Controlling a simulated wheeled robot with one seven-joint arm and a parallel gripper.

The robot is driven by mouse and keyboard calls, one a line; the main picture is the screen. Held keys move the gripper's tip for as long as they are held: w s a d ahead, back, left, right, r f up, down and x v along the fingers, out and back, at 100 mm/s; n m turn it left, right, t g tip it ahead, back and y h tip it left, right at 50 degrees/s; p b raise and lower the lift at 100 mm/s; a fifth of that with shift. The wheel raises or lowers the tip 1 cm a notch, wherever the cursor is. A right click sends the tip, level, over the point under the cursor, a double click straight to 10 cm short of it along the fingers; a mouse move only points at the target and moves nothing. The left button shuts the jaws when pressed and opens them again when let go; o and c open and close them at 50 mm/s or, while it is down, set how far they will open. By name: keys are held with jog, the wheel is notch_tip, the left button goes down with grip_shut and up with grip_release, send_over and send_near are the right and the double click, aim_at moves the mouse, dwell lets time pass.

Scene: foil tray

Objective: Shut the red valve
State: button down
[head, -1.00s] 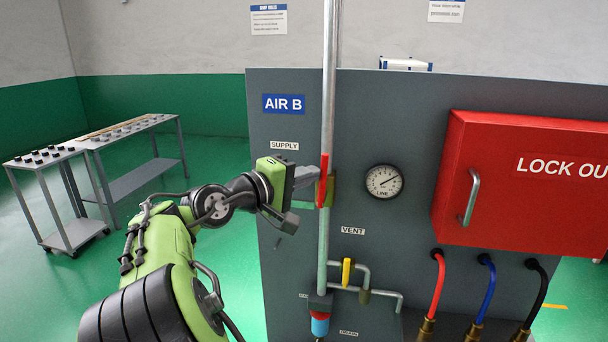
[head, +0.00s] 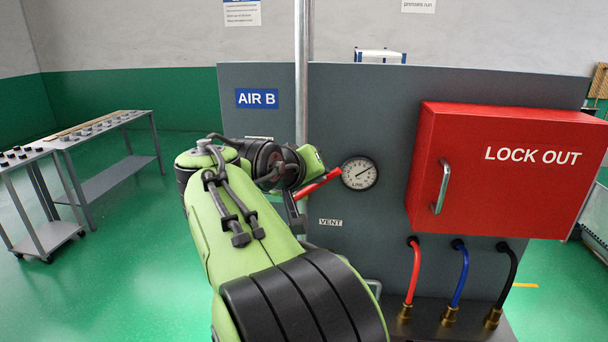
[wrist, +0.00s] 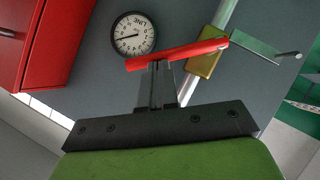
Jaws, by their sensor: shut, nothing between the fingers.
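The red valve's lever (head: 320,184) slants up to the right, at a steep angle to the upright pipe (head: 301,85) but not square across it. In the wrist view the lever (wrist: 180,54) runs out from the brass valve body (wrist: 203,66) on the pipe. My gripper's fingers (wrist: 160,68) are shut with nothing between them. Their tips meet the lever's edge in the wrist view, toward its free end; whether they touch it I cannot tell for certain. In the head view my arm hides the valve body and most of my gripper (head: 297,207).
The round gauge (head: 359,173) is close to the lever's free end. A red LOCK OUT box (head: 500,200) juts from the grey panel (head: 270,80) on the right, with hoses below. My arm covers the yellow valve's area. Tables (head: 110,128) stand at the far left.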

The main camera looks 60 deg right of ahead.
jog(key=s+f+m+t+b, duration=0.1)
jog(key=s+f+m+t+y+b, duration=0.1)
jog(key=b, duration=0.1)
jog(key=d+f+m+t+y+b, duration=0.1)
jog(key=b, duration=0.1)
jog(key=shift+s+d+f, duration=0.1)
jog(key=shift+s+f, duration=0.25)
jog(key=shift+s, duration=0.05)
jog(key=shift+f, duration=0.1)
dwell(0.5)
jog(key=d+r+p+v, duration=0.1)
jog(key=p+v, duration=0.4)
jog(key=v, duration=0.7)
jog(key=shift+s+r, duration=0.15)
jog(key=shift+r, duration=0.75)
